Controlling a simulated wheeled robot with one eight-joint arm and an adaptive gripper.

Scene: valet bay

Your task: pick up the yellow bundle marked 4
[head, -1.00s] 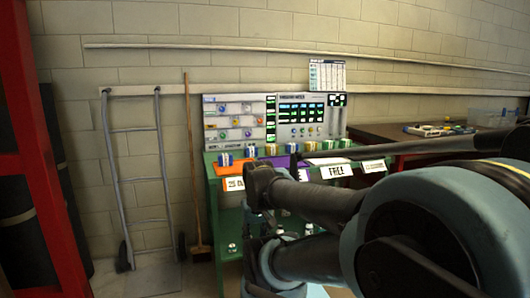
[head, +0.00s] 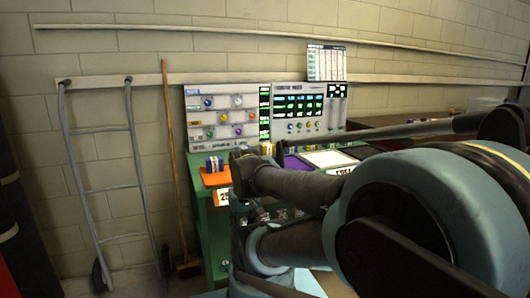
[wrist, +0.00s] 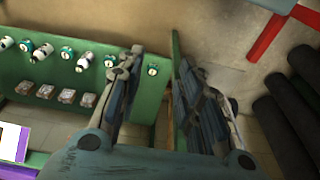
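In the head view, part of a yellowish bundle (head: 267,148) shows at the back of the green bench, just above my arm. I cannot read a number on it, and my arm hides most of the row. No yellow bundle shows in the wrist view. In the head view, my arm reaches over the bench front.
A control panel (head: 265,116) stands behind the bench. A purple tray (head: 295,162) and a white tray (head: 327,159) lie right of the orange one. A broom (head: 173,150) and a hand truck (head: 108,185) lean at the left wall. The wrist view shows a red frame (wrist: 268,38).

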